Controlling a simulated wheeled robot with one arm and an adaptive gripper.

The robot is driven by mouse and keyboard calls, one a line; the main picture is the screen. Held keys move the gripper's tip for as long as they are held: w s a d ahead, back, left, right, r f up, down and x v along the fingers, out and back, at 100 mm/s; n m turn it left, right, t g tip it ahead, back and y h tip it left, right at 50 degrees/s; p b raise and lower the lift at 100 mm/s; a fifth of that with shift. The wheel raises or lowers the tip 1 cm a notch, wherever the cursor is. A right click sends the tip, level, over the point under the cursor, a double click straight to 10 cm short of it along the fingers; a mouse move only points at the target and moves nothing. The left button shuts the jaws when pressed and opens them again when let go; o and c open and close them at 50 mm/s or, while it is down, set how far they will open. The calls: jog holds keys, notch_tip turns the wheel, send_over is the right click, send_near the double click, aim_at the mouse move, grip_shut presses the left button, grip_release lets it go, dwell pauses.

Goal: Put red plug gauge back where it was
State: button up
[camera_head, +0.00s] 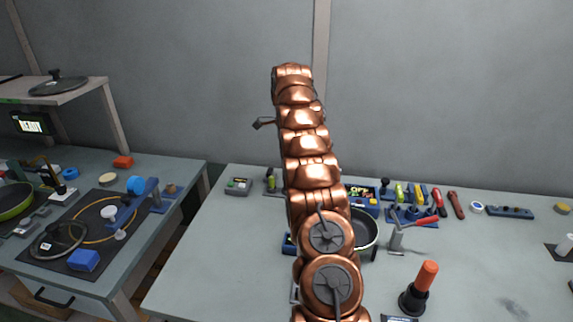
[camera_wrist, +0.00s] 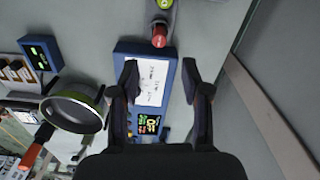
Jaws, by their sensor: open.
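My gripper (camera_wrist: 161,80) is open and empty in the wrist view, its fingers on either side of a blue fixture (camera_wrist: 121,75) with a white card and small screen. A short red cylinder (camera_wrist: 159,35) lies beyond the fingertips at the fixture's end; it may be the red plug gauge, but I cannot tell for sure. In the head view, a red-handled piece (camera_head: 438,198) stands at the blue rack (camera_head: 425,222) among yellow and green ones. An orange-red cylinder (camera_head: 428,275) stands upright in a black base (camera_head: 412,299). My arm hides the gripper there.
A pan (camera_wrist: 75,110) sits beside the fixture; it is partly behind my arm in the head view (camera_head: 372,232). A second bench at left holds a glass lid (camera_head: 58,240). The table's front left is clear.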

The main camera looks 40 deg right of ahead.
jog(key=shift+r, duration=0.8)
jog(key=s+a+r+n, duration=0.3)
jog(key=a+n, duration=0.1)
jog(key=a, duration=0.5)
jog(key=s+a+r+n+g, duration=0.1)
jog(key=s+a+r+n, duration=0.3)
jog(key=a, duration=0.5)
jog(key=s+a+r+n, duration=0.2)
jog(key=a+n, duration=0.3)
jog(key=a, duration=0.4)
jog(key=s+a+f+n, duration=0.2)
jog(key=s+a+n, duration=0.2)
jog(key=s, duration=0.6)
jog(key=s+a+f+n, duration=0.3)
jog(key=s+a+n, duration=0.2)
jog(key=s, duration=0.5)
jog(key=s+a+f+n, duration=0.3)
jog(key=s+a+n, duration=0.2)
jog(key=s+a, duration=0.3)
jog(key=shift+s+f+g, duration=0.2)
jog(key=shift+s+g, duration=0.2)
jog(key=shift+s, duration=0.6)
jog(key=shift+c, duration=0.5)
